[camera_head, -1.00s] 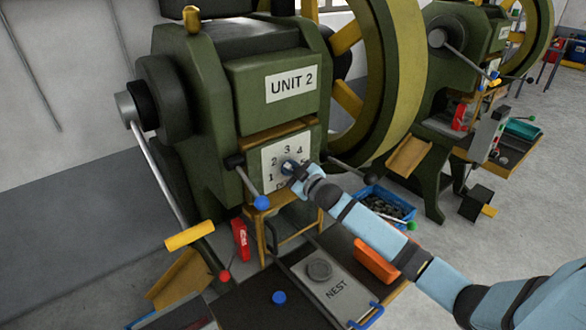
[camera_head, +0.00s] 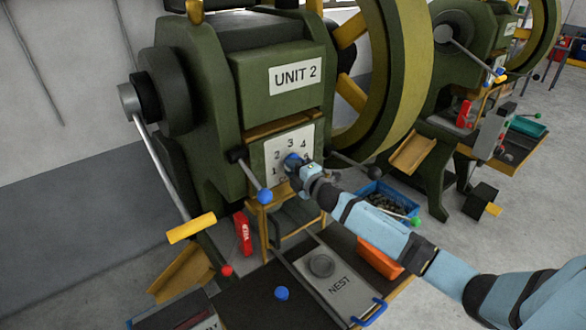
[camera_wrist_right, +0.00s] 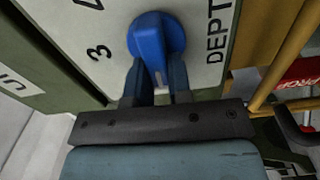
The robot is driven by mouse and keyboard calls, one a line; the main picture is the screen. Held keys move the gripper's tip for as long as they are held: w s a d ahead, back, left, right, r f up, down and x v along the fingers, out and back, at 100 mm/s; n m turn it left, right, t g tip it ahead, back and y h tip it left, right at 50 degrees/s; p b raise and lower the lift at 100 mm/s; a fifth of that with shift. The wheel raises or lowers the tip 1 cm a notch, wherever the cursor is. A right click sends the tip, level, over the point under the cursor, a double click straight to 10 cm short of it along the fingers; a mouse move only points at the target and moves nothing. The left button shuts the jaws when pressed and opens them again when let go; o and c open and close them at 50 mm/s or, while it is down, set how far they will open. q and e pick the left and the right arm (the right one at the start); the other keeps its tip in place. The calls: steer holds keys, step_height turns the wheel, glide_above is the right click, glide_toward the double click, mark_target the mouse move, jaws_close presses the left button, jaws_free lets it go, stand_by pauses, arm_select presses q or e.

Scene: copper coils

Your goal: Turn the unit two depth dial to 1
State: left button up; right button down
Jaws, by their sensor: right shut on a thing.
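The unit two press (camera_head: 285,95) carries a white dial plate (camera_head: 272,172) below its UNIT 2 label; 1, 2, 3 and 4 are legible in the head view. The blue depth dial (camera_head: 292,158) sits on this plate, partly behind my right gripper (camera_head: 298,168). In the right wrist view the blue dial (camera_wrist_right: 157,38) is between the two dark fingers (camera_wrist_right: 158,82), which are shut on it. A pale strip shows between the fingers; I cannot tell whether it is the dial's pointer, so its setting is unclear. My left gripper is not in view.
A lever with a blue ball (camera_head: 265,196) sticks out just left of the plate, and another dark lever (camera_head: 358,165) to its right. A second press stands behind right.

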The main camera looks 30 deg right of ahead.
steer(key=shift+f+n, duration=0.2)
steer(key=shift+n, duration=1)
steer(key=c, duration=1)
jaws_free()
steer(key=shift+c, duration=0.2)
steer(key=shift+s, duration=0.1)
steer(key=s+d+b, duration=0.1)
steer(key=s+b, duration=0.1)
steer(key=s, duration=1.1)
steer(key=shift+s+b, duration=0.3)
steer(key=shift+b, duration=0.05)
